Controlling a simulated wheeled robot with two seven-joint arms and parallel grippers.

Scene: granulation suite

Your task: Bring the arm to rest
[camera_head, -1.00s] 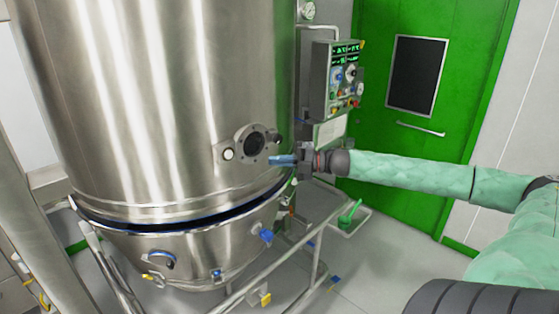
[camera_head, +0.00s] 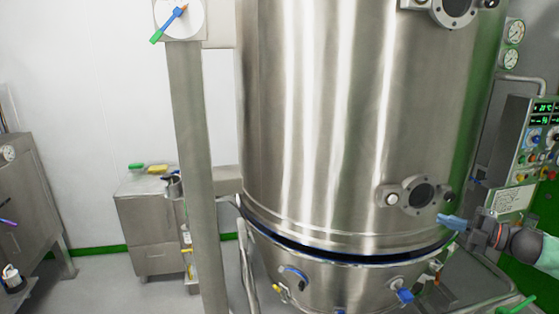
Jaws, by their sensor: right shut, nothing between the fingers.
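My right gripper (camera_head: 453,222) is at the right of the head view, with blue fingertips pointing left. It is shut and empty. Its fingertips lie just right of the round port (camera_head: 422,195) on the large steel vessel (camera_head: 340,120); I cannot tell whether they touch the vessel wall. My left gripper is not in view.
A control panel (camera_head: 541,130) with knobs and green displays stands close behind my right wrist. A steel post (camera_head: 192,150) rises left of the vessel. A steel cabinet (camera_head: 146,225) stands against the white wall.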

